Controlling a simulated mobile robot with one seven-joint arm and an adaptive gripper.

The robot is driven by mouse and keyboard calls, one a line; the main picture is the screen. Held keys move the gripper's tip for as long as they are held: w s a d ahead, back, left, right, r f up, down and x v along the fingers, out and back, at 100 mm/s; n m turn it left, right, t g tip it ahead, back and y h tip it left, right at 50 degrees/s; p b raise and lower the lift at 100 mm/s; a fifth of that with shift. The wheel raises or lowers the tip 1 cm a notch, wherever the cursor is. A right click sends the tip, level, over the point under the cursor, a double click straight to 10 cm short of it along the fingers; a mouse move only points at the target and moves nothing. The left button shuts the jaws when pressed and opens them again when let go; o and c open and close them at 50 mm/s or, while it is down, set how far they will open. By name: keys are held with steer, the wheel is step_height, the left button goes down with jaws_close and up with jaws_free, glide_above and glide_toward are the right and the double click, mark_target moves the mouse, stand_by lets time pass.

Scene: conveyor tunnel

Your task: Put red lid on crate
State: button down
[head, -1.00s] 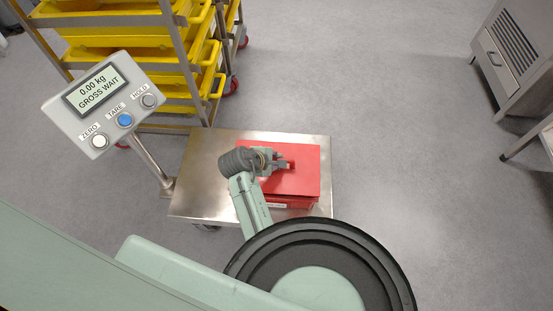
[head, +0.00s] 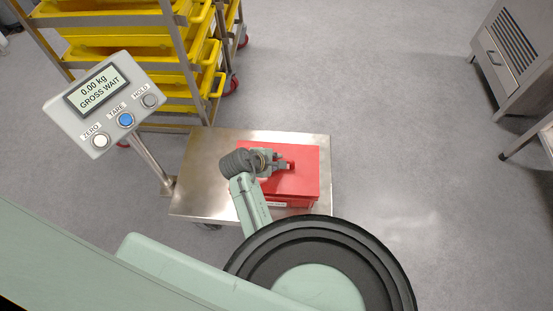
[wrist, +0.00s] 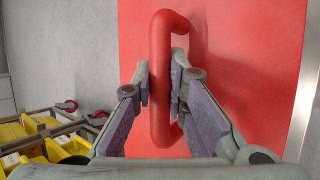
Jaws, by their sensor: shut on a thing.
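The red lid (head: 305,178) lies over the red crate (head: 290,204) on the steel scale platform; the crate's front wall with a white label shows below the lid's edge. Whether the lid is fully seated cannot be told. My gripper (head: 282,164) is above the lid. In the wrist view my gripper (wrist: 162,85) is shut on the upright red bar handle of the lid, one finger pad on each side. The lid's flat top (wrist: 235,75) fills the middle and right of that view. My arm hides the left part of the lid in the head view.
The scale platform (head: 200,175) has bare steel left of the crate. A scale display (head: 105,103) reading 0.00 kg stands on a post at the left. A rack of yellow trays (head: 130,50) is behind. A grey cabinet (head: 515,60) is at the far right; floor between is clear.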

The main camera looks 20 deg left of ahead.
steer(key=shift+f, duration=1.1)
steer(key=c, duration=1.5)
jaws_free()
steer(key=v, duration=1.2)
